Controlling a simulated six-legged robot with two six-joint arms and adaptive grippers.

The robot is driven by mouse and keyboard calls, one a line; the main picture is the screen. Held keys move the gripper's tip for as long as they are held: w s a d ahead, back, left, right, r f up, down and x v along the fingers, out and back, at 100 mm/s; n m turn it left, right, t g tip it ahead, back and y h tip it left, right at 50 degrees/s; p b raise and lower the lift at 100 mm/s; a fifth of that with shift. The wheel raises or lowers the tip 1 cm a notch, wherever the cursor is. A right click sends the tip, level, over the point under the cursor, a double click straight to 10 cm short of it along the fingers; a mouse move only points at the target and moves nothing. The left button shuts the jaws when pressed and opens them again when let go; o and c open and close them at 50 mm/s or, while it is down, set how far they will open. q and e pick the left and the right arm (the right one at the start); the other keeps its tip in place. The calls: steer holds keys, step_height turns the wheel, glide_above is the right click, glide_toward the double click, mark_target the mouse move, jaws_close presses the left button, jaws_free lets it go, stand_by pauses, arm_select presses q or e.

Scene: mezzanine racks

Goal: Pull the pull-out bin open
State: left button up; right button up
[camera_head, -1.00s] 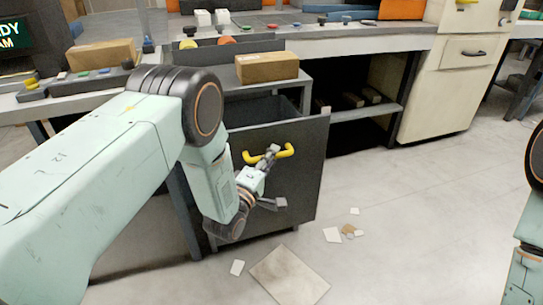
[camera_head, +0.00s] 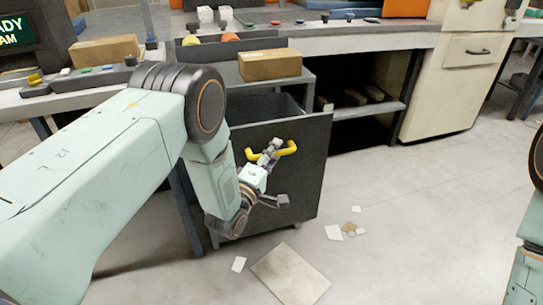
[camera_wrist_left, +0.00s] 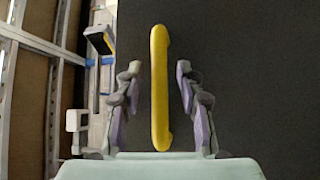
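The pull-out bin (camera_head: 300,178) is a dark grey box under the bench. It stands partly out, with its open top showing behind the front panel. Its yellow bar handle (camera_head: 288,148) is on the front panel; in the left wrist view the handle (camera_wrist_left: 160,90) runs upright between the fingers. My left gripper (camera_head: 278,173) is open in front of the panel, one finger near the handle and the other lower. In the left wrist view the left gripper (camera_wrist_left: 159,72) shows gaps on both sides of the handle. My right gripper is out of view.
A cardboard box (camera_head: 270,65) sits on the grey top above the bin. An open shelf (camera_head: 365,110) and a cream cabinet (camera_head: 445,85) are to the right. Flat scraps and a tile (camera_head: 290,273) lie on the floor before the bin. The floor at right is mostly clear.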

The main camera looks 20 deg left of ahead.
arm_select(q)
steer(key=v, duration=1.2)
steer(key=shift+f, duration=0.1)
steer(key=s+a+f+m+g+y+p, duration=0.1)
steer(key=s+a+f+m+g+y, duration=0.15)
steer(key=s+f+m+g, duration=1)
steer(key=s+r+m+g+y+p, duration=0.1)
steer(key=s+g+p, duration=0.3)
steer(key=s, duration=1.7)
steer(key=shift+s+r+g+p, duration=0.15)
steer(key=shift+s+g+p, duration=0.2)
steer(key=shift+g, duration=0.9)
steer(key=shift+a, duration=0.1)
